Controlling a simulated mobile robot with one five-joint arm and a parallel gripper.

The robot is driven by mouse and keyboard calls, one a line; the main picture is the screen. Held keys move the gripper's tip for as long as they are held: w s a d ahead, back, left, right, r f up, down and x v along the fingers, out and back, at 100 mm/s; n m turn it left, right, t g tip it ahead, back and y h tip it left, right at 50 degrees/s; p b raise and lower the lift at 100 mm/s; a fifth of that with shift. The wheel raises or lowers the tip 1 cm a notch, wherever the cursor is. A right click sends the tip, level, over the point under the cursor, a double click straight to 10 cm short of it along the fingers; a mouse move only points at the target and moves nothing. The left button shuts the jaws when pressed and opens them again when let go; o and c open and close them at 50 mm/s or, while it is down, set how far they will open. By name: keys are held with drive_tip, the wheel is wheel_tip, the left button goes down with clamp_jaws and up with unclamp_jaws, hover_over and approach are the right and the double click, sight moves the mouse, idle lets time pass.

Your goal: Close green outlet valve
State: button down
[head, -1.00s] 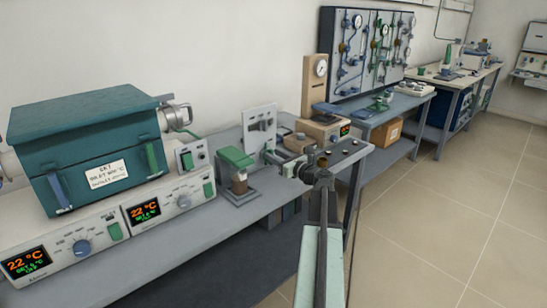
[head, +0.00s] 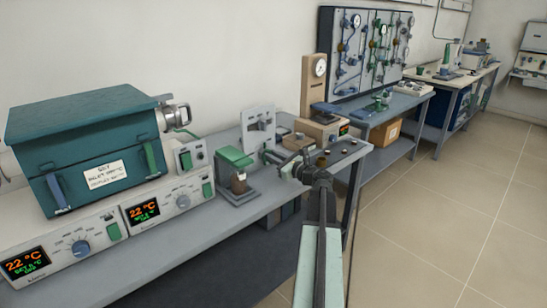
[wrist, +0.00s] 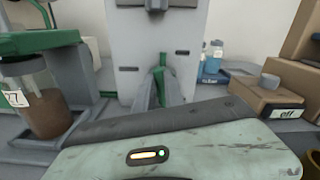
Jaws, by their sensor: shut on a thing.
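A pale upright panel (head: 258,128) stands on the bench; its lower part fills the middle of the wrist view (wrist: 128,75). A green valve lever (wrist: 160,76) stands in front of it in the wrist view. My gripper (wrist: 160,92) has its grey fingers around this lever and is shut on it. In the head view my gripper (head: 270,156) reaches left from my wrist to the foot of the panel. The lever is too small and covered to tell apart there. The valve's body is hidden behind my fingers and wrist.
A green-topped stand with a brown jar (head: 238,184) is close left of my gripper. A box with a display (head: 322,130) and a tan gauge post (head: 313,85) stand behind right. A teal furnace (head: 90,140) fills the left. The floor at right is clear.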

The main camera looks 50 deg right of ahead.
drive_tip(key=n, duration=0.3)
drive_tip(key=shift+a+f+n, duration=0.15)
drive_tip(key=shift+a+n, duration=0.15)
drive_tip(key=shift+n, duration=0.1)
drive_tip(key=n, duration=0.3)
drive_tip(key=shift+a+f+n+b, duration=0.2)
drive_tip(key=shift+n+b, duration=0.1)
drive_tip(key=n, duration=0.3)
drive_tip(key=shift+a+f+n, duration=0.15)
drive_tip(key=shift+f+n, duration=0.05)
drive_tip(key=shift+n, duration=0.1)
drive_tip(key=shift+f+n+b, duration=0.15)
drive_tip(key=shift+n+b, duration=0.1)
drive_tip(key=shift+n, duration=0.75)
drive_tip(key=shift+f+n+b, duration=0.1)
drive_tip(key=shift+n+b, duration=0.15)
drive_tip(key=shift+n, duration=0.75)
drive_tip(key=c, duration=1.4)
unclamp_jaws()
drive_tip(key=shift+c, duration=0.2)
drive_tip(key=s, duration=0.7)
drive_tip(key=shift+s+a, duration=0.3)
drive_tip(key=shift+s, duration=0.05)
